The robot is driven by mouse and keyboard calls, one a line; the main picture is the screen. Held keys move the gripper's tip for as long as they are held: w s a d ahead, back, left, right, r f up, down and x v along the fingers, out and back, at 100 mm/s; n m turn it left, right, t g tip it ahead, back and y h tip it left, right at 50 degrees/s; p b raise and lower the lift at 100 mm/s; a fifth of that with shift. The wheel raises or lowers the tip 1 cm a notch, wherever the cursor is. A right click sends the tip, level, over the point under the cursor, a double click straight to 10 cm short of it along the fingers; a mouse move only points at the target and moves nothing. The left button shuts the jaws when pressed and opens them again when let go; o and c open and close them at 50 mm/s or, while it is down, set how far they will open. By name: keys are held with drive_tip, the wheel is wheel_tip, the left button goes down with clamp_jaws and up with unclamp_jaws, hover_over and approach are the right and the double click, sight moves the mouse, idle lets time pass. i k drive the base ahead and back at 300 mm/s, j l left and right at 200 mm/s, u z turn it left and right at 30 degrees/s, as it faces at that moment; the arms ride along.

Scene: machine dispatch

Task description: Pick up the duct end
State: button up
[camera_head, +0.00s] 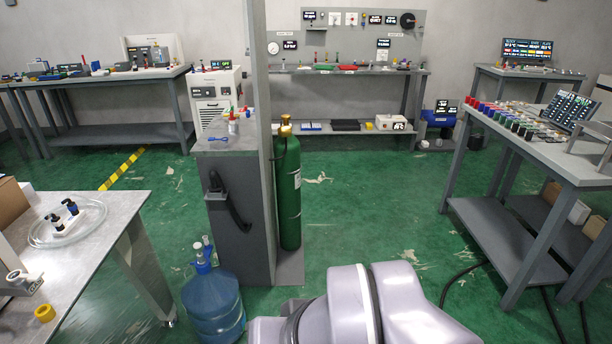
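No part is clearly recognisable as the duct end. A dark grey curved piece (228,200) hangs on the front of the grey cabinet (241,247) left of centre; it may be a duct, but I cannot tell. Its upper end is wider and its lower part bends to the right. My gripper is not in view. Only rounded grey-white links of my arm show at the bottom, right of centre, well apart from the dark piece.
A grey post (262,130) and a green gas cylinder (287,190) stand beside the cabinet. A blue water bottle (213,305) stands on the floor before it. Tables flank both sides, including the right workbench (560,158). Green floor (370,200) is open in the middle.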

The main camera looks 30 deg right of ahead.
sight(213, 189)
drive_tip(key=z, duration=0.1)
drive_tip(key=i+l+u, duration=0.15)
drive_tip(key=i+l, duration=0.35)
drive_tip(key=i, duration=0.35)
drive_tip(key=i+l+u, duration=0.15)
drive_tip(key=i+l, duration=0.4)
drive_tip(key=i, duration=0.3)
drive_tip(key=i+l+u, duration=0.15)
drive_tip(key=i+l, duration=0.55)
drive_tip(key=i, duration=0.15)
